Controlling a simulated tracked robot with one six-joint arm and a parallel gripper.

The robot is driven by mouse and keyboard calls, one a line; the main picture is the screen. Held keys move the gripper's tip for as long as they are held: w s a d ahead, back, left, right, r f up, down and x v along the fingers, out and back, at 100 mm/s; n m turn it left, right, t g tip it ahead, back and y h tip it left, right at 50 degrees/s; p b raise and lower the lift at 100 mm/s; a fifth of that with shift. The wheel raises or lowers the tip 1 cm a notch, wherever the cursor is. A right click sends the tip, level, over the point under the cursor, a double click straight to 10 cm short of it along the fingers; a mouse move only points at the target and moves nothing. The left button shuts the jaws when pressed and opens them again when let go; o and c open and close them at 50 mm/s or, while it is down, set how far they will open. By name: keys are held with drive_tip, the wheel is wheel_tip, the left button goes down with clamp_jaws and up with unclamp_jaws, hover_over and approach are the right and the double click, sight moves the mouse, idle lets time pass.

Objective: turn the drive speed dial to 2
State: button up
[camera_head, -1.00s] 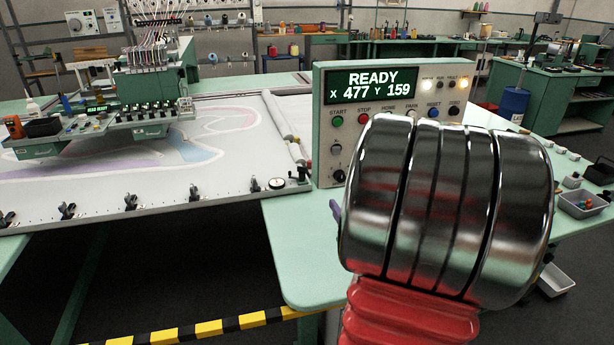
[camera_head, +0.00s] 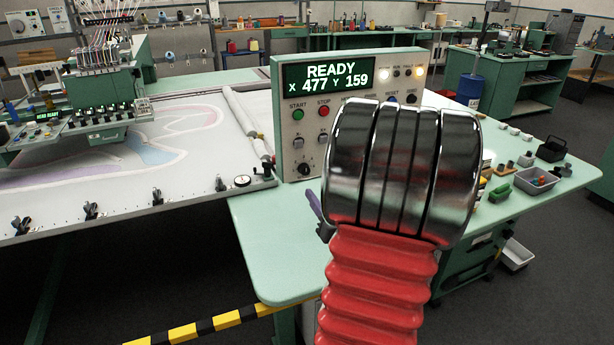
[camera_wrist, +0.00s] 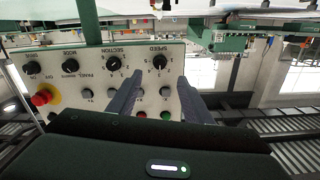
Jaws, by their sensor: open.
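The speed dial (camera_wrist: 160,62) is a round black knob on the control panel, seen upside down in the wrist view, with numbers around it. Its pointer is too small to read surely. In the head view the matching black knob (camera_head: 304,169) sits at the panel's lower left. My gripper (camera_wrist: 160,82) is open and empty, its two grey fingers pointing at the panel on either side of the dial in the picture. They appear apart from it. In the head view my arm hides most of the gripper and the panel's lower right.
The wrist view also shows the section dial (camera_wrist: 113,65), the mode dial (camera_wrist: 71,66) and a red stop button (camera_wrist: 42,97). The panel's display (camera_head: 335,76) reads READY, X 477 Y 159. The tufting frame (camera_head: 130,150) stands left. Small trays and parts lie right on the green table (camera_head: 270,250).

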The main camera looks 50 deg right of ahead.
sight(305, 173)
drive_tip(key=x, duration=1.1)
drive_tip(key=shift+w+d, duration=0.1)
drive_tip(key=shift+w, duration=0.2)
drive_tip(key=shift+c, duration=0.2)
drive_tip(key=c, duration=0.9)
drive_tip(key=shift+c, duration=0.5)
